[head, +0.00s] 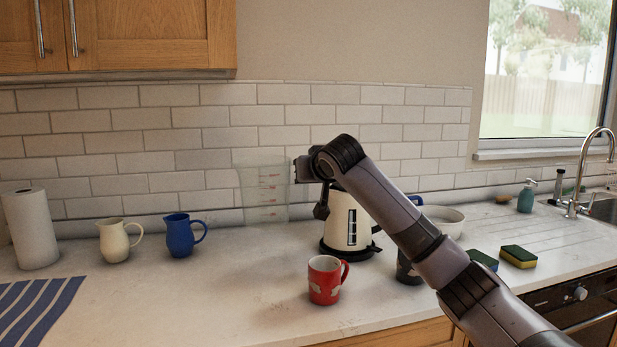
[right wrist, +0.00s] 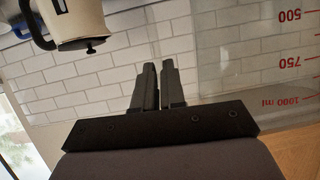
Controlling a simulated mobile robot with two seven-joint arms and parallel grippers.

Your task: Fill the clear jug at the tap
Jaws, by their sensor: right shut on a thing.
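The clear jug (head: 264,196) with red measuring marks is upright at the back of the counter, left of the kettle, and looks empty. It also shows at the right of the right wrist view (right wrist: 285,50). My right gripper (head: 299,170) is at the jug's right side, shut on it. In the right wrist view its two fingers (right wrist: 159,88) are close together beside the jug wall; the held part is hard to make out. I cannot tell whether the base is clear of the counter. The chrome tap (head: 590,165) stands at the far right. My left gripper is not in view.
A cream kettle (head: 342,218) stands behind my right arm, with a red mug (head: 324,281) in front. A cream jug (head: 116,241), a blue jug (head: 181,236) and a paper roll (head: 31,228) are left. Sponges (head: 518,257), a soap bottle (head: 526,197) and the sink (head: 603,208) are right.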

